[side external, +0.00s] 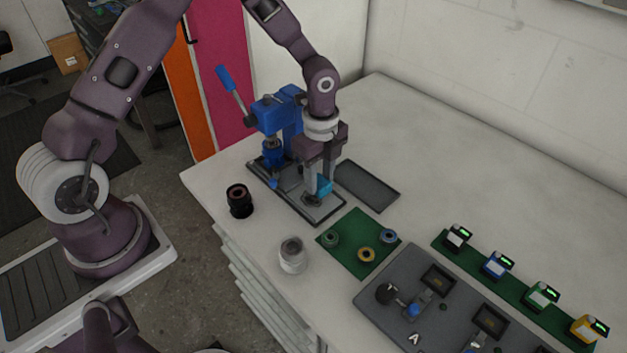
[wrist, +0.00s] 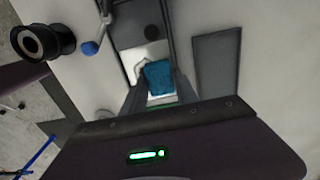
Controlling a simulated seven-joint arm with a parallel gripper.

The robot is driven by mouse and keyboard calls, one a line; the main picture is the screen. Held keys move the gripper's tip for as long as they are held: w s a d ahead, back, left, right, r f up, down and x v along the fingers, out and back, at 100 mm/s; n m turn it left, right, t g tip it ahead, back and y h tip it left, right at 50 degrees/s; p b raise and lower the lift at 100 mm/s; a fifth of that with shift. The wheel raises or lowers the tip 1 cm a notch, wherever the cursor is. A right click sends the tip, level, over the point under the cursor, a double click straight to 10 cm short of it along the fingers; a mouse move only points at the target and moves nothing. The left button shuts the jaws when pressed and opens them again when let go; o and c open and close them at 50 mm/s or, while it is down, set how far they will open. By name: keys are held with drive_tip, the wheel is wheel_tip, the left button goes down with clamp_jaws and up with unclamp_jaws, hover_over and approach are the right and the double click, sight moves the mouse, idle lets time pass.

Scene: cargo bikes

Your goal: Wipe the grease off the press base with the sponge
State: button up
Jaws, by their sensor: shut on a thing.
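My gripper (side external: 317,190) is shut on a blue sponge (side external: 324,186), pointing down over the near end of the press base (side external: 290,196). In the wrist view the sponge (wrist: 159,77) sits between the fingers, over a pale plate on the base. The sponge looks to be at or just above the plate; I cannot tell whether it touches. The blue press (side external: 278,120) with its lever stands at the far end of the base. A dark patch (side external: 313,199) shows on the plate beside the sponge; whether it is grease is unclear.
A dark grey tray (side external: 368,187) lies right of the base. A black cup (side external: 239,201) and a white jar (side external: 292,255) stand to the left and front. A green mat (side external: 345,245) with several rings and a grey fixture board (side external: 400,270) lie nearer the camera.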

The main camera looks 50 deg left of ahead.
drive_tip(key=shift+s+a, duration=0.1)
drive_tip(key=shift+s, duration=1.85)
drive_tip(key=shift+w+a, duration=0.25)
drive_tip(key=shift+w, duration=1.85)
drive_tip(key=shift+s, duration=2)
wheel_tip(320, 180, up, 6)
drive_tip(key=shift+r, duration=0.25)
drive_tip(key=shift+d, duration=0.1)
